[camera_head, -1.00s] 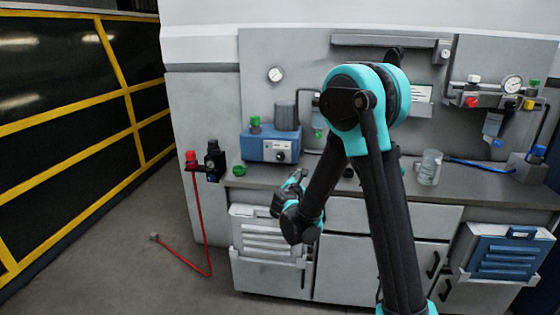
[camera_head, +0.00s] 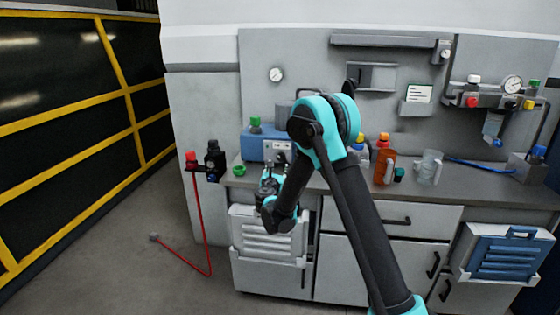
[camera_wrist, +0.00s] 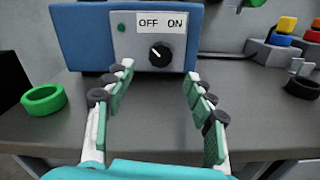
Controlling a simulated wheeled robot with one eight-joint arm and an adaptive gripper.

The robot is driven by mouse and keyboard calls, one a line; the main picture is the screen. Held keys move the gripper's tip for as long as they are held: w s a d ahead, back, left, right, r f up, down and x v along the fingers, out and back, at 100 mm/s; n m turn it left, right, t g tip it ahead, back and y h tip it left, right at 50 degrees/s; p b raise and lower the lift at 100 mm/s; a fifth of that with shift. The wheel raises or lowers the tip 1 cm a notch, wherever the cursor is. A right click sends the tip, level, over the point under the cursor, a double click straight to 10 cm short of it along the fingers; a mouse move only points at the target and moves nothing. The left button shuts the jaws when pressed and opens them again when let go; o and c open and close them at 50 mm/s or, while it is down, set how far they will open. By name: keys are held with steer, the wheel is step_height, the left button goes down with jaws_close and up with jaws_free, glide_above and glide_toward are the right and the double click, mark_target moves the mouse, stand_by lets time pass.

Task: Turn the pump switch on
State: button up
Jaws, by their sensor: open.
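The pump is a blue box (camera_head: 253,140) on the bench, left of my arm in the head view. In the wrist view its blue front (camera_wrist: 83,42) carries a light grey panel with a black rotary switch (camera_wrist: 159,54). The label (camera_wrist: 161,20) above reads OFF and ON. The switch's white mark points up and to the left, towards OFF. A dark green lamp (camera_wrist: 121,28) sits left of the label. My gripper (camera_wrist: 158,75) is open and empty, its fingers either side of the switch and apart from it. In the head view my gripper (camera_head: 267,178) is in front of the pump.
A green ring (camera_wrist: 43,100) lies on the bench left of the gripper, and a black ring (camera_wrist: 302,88) lies to the right. Colored-capped blocks (camera_wrist: 283,42) stand at the back right. An orange jug (camera_head: 384,167) and a clear jug (camera_head: 429,168) stand farther right.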

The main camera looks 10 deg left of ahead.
mark_target(280, 158)
steer(key=w, duration=0.8)
steer(key=shift+d, duration=0.15)
steer(key=shift+s, duration=0.1)
steer(key=c, duration=1.1)
